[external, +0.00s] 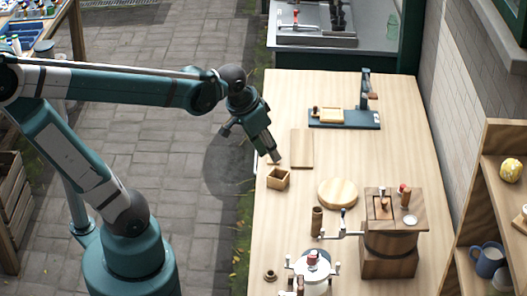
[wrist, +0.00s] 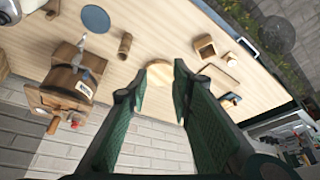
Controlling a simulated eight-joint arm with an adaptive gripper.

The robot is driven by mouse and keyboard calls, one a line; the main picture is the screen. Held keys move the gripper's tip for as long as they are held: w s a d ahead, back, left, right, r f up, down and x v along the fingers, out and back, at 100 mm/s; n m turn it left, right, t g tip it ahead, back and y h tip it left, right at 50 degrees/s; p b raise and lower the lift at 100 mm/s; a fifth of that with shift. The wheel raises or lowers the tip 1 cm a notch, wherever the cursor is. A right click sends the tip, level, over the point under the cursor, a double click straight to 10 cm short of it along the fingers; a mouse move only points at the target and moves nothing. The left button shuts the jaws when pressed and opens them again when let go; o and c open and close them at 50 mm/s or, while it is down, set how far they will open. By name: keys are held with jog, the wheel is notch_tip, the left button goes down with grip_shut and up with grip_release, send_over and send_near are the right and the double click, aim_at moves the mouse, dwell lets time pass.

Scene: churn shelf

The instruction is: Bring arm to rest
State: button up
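My gripper (external: 274,157) hangs at the end of my bent arm, above the left edge of the wooden table (external: 290,110), close to a small open wooden box (external: 278,179). In the wrist view my gripper (wrist: 160,78) shows two dark green fingers with a clear gap between them. It is open and nothing is held. A round wooden board (wrist: 159,74) shows beyond the fingertips, apart from them.
A wooden churn (external: 389,235) with a crank stands at the table's right, near a round board (external: 338,192). A blue-based stand (external: 344,118) sits farther back. A shelf (external: 492,160) with a blue mug (external: 487,259) stands at right. Paved floor (external: 190,150) is open left of the table.

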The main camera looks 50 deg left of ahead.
jog(key=s+a+n+t+y+b, duration=0.1)
jog(key=s+a, duration=0.3)
jog(key=a, duration=0.5)
jog(key=shift+f+n+t+b, duration=0.35)
jog(key=shift+n+t+b, duration=0.45)
jog(key=shift+t, duration=0.1)
jog(key=shift+c, duration=0.5)
dwell(0.5)
